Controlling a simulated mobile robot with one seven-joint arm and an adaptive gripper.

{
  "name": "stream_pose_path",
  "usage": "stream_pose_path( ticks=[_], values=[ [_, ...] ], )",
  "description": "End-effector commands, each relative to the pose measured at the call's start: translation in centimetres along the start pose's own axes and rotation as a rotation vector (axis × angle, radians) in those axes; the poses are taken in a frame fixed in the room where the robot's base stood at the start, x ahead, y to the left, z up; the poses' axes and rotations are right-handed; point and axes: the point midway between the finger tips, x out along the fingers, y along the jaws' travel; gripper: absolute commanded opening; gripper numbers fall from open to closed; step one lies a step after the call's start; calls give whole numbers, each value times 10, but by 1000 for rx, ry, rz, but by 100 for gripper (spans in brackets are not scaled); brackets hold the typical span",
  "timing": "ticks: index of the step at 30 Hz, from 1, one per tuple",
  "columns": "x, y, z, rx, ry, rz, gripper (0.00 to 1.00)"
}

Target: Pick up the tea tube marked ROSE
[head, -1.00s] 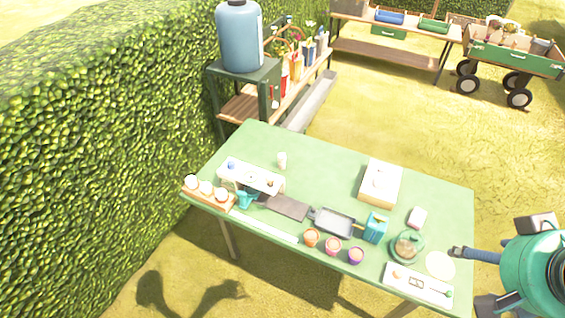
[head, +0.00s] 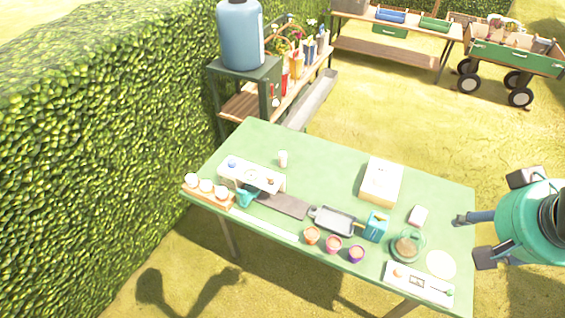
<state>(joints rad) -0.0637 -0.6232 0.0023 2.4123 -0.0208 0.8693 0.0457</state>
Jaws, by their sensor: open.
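No marking reading ROSE is legible, so I cannot tell which item is the tea tube. A wooden rack (head: 213,198) at the table's left end holds three small pale-topped containers (head: 206,187), whose labels are too small to read.
The green table (head: 320,180) also carries a white stand (head: 255,176), a dark tray (head: 334,221), a teal can (head: 376,226), a glass vessel (head: 407,246), a cream box (head: 381,182) and a white tray (head: 418,284). Its back middle is mostly clear. A hedge (head: 90,140) borders the left.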

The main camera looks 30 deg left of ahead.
Motion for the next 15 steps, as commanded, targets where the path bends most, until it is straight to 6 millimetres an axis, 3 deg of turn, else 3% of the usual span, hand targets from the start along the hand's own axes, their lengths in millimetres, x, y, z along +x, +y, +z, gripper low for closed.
stream_pose_path(
  ticks=[15],
  values=[
    [61,-66,-112,-66,-28,-30,51]
  ],
)
